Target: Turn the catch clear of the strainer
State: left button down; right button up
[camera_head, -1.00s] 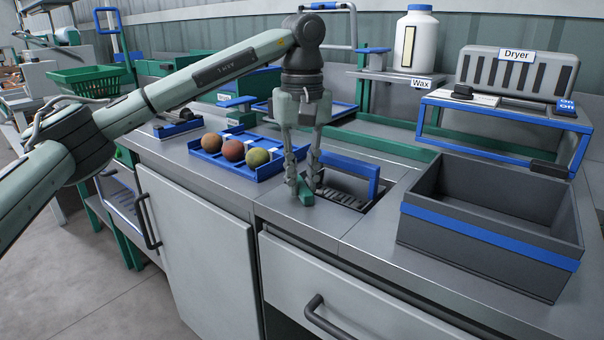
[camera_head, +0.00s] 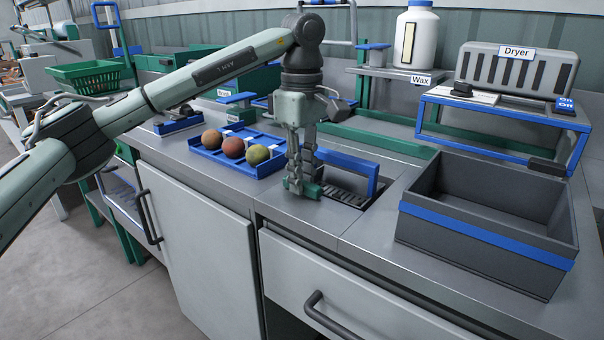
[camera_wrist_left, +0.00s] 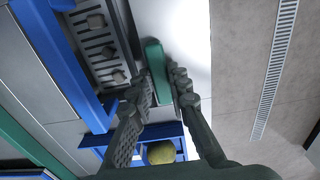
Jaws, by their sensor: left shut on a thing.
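The catch (camera_head: 315,191) is a small green bar on the grey counter, at the near left edge of the strainer's opening. My left gripper (camera_head: 300,187) points down and is shut on it; its fingers hide part of the bar. In the left wrist view, the catch (camera_wrist_left: 155,62) lies between the fingertips (camera_wrist_left: 160,92), roughly along the strainer's edge and apart from its slots. The strainer (camera_head: 344,198) is a slotted grey plate with a blue upright handle (camera_head: 347,170), set in the counter. It also shows in the left wrist view (camera_wrist_left: 97,40). My right gripper is not in view.
A blue tray (camera_head: 230,170) with three round fruits stands left of my gripper. A grey crate (camera_head: 480,233) with a blue band stands to the right. Behind are a dryer (camera_head: 515,70) on a blue-framed stand and a wax container (camera_head: 415,40). The counter's front strip is clear.

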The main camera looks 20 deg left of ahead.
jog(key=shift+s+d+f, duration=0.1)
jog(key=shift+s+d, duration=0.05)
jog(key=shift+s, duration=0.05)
pick_arm(q)
jog(key=c, duration=1.4)
grip_release()
jog(key=shift+c, duration=0.2)
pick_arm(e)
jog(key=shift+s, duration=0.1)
pick_arm(q)
jog(key=shift+r, duration=0.1)
notch_tip(320, 180, up, 12)
